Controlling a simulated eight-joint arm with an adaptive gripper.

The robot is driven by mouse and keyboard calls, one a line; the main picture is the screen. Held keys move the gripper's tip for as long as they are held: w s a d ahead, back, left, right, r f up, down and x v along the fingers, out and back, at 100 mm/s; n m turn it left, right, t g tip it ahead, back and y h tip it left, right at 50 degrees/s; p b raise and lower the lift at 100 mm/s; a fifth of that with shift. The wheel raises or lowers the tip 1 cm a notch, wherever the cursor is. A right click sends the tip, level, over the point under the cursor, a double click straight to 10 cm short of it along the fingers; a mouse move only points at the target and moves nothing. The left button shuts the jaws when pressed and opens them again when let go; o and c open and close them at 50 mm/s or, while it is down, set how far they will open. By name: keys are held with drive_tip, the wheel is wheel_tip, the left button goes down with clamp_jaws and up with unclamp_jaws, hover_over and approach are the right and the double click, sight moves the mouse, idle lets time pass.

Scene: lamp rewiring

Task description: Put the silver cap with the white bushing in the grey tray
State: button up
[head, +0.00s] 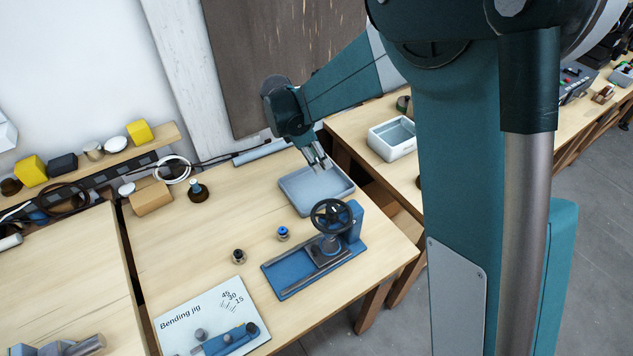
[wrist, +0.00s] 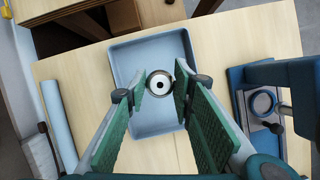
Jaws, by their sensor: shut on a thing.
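The silver cap with the white bushing (wrist: 159,84) is between my gripper's fingertips. In the wrist view it shows as a silver ring around a white disc with a dark centre hole. My gripper (head: 323,164) is shut on it, pointing down over the grey tray (head: 309,199). In the wrist view the tray (wrist: 130,58) lies below the cap and looks empty. I cannot tell how high the cap is above the tray floor. In the head view the fingers largely hide the cap.
A blue press with a black handwheel (head: 331,216) stands just in front of the tray. A blue-topped cap (head: 283,233) and a dark-topped cap (head: 238,256) sit on the table. A pale bin (head: 393,139) is on the right-hand bench. The table left of the tray is mostly clear.

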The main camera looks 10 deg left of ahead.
drive_tip(key=shift+w+d, duration=1.1)
drive_tip(key=shift+w, duration=0.25)
hover_over(330, 182)
drive_tip(key=s+a, duration=0.1)
drive_tip(key=a, duration=0.1)
drive_tip(key=shift+d+f, duration=0.15)
drive_tip(key=shift+f, duration=1.4)
drive_tip(key=shift+d+f, duration=0.1)
drive_tip(key=shift+f, duration=1.45)
drive_tip(key=shift+f, duration=0.1)
drive_tip(key=shift+f, duration=1.8)
drive_tip(key=shift+f+b, duration=0.2)
drive_tip(key=shift+b, duration=0.15)
drive_tip(key=o, duration=1)
drive_tip(key=shift+c, duration=0.2)
drive_tip(key=shift+r, duration=0.2)
